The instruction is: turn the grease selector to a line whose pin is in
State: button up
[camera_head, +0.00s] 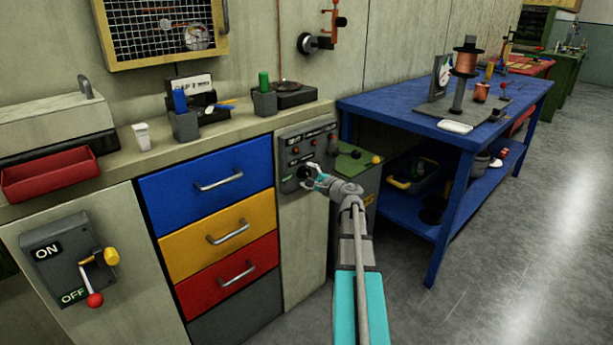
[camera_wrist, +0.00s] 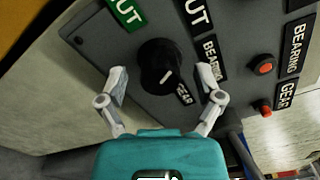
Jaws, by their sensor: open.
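The grease selector is a round black knob (camera_wrist: 157,62) on a dark grey panel (camera_head: 293,143), with a short white mark on its face. Around it are a green OUT label (camera_wrist: 127,13), a BEARING label (camera_wrist: 214,58) and a GEAR label (camera_wrist: 183,94). I cannot tell exactly which label the mark points to. Two red pins, one by BEARING (camera_wrist: 264,68) and one by GEAR (camera_wrist: 266,110), show at the right; how far each is in is unclear. My gripper (camera_wrist: 162,78) is open, its fingers on either side of the knob with visible gaps. It also shows at the panel in the head view (camera_head: 316,180).
Blue, yellow and red drawers (camera_head: 206,184) with protruding handles are left of the panel. A lever switch box (camera_head: 57,250) is farther left. A blue workbench (camera_head: 450,131) with a spool stand is at right. The floor (camera_head: 520,240) right of my arm is clear.

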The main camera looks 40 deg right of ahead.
jog(key=s, duration=1.1)
jog(key=shift+s+d, duration=0.35)
jog(key=shift+d, duration=0.1)
jog(key=w+a+f+n+g+y, duration=0.2)
jog(key=a+f+n+g, duration=0.15)
jog(key=a, duration=0.45)
jog(key=w+a+f+n+g+y, duration=0.1)
jog(key=w+a+f+n+g, duration=0.2)
jog(key=a, duration=0.6)
jog(key=a+f+n+g+y, duration=0.2)
jog(key=a+f+n, duration=0.25)
jog(key=a, duration=0.35)
jog(key=s+a+f+n+g+h, duration=0.2)
jog(key=s+a+f+n+g, duration=0.15)
jog(key=a, duration=0.35)
jog(key=s+a+f+n+g+h, duration=0.2)
jog(key=s+a+n+g, duration=0.15)
jog(key=a, duration=0.25)
jog(key=s+a+f+n+g+h, duration=0.2)
jog(key=a+n+g, duration=0.15)
jog(key=a, duration=0.35)
notch_tip(320, 180, up, 36)
jog(key=t+p, duration=0.1)
jog(key=p, duration=3.5)
jog(key=shift+s+d+n, duration=0.2)
jog(key=shift+s+n, duration=0.05)
jog(key=shift+n, duration=0.2)
jog(key=shift+d, duration=0.1)
